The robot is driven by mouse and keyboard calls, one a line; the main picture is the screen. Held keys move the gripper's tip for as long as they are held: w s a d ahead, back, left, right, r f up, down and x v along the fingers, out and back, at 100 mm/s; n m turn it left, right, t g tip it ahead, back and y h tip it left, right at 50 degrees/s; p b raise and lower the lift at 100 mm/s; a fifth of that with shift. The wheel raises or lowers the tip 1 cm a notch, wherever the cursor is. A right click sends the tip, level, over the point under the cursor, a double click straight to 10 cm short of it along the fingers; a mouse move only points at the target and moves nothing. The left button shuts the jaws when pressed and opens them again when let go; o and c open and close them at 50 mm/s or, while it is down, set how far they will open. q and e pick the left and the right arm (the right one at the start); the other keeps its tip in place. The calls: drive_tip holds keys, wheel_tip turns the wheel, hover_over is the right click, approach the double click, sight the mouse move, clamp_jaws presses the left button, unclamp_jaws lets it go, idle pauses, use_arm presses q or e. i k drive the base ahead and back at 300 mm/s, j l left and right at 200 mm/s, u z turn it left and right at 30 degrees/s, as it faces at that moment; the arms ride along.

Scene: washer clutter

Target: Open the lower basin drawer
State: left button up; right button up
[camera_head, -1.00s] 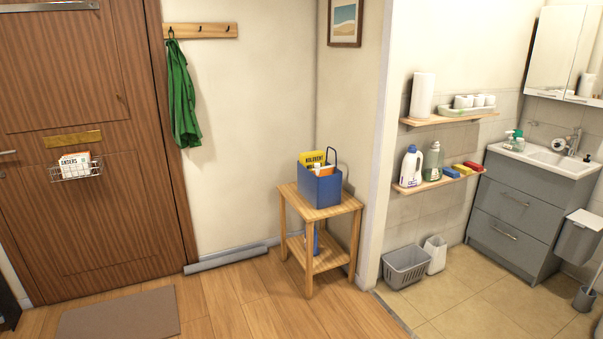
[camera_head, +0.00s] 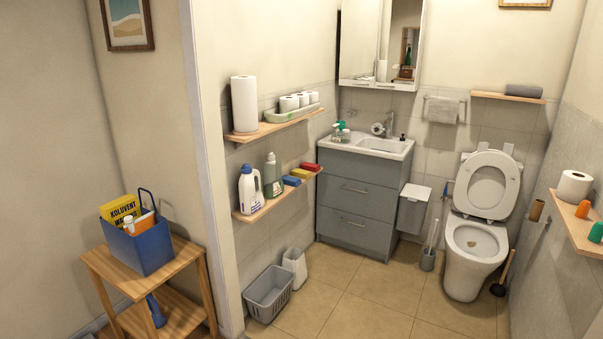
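The grey basin cabinet (camera_head: 326,182) stands against the far wall of the bathroom, with a white basin (camera_head: 385,147) on top. It has two drawer fronts, one above the other, each with a slim metal handle. The upper drawer (camera_head: 380,191) and the lower drawer (camera_head: 335,226) both look shut. The lower drawer's handle (camera_head: 352,222) is in plain sight. Neither of my grippers shows in the head view.
A grey basket (camera_head: 268,296) and a white bin (camera_head: 295,266) stand on the floor at left. A wooden stand (camera_head: 185,262) is nearer. A grey bin (camera_head: 413,210), toilet brush (camera_head: 429,258) and toilet (camera_head: 472,250) are right of the cabinet. Tiled floor (camera_head: 340,285) before it is clear.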

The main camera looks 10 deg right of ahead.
sight(362, 231)
drive_tip(key=i+l+z, duration=0.2)
drive_tip(key=i+z, duration=0.25)
drive_tip(key=i, duration=0.3)
drive_tip(key=i+z, duration=0.4)
drive_tip(key=i, duration=0.35)
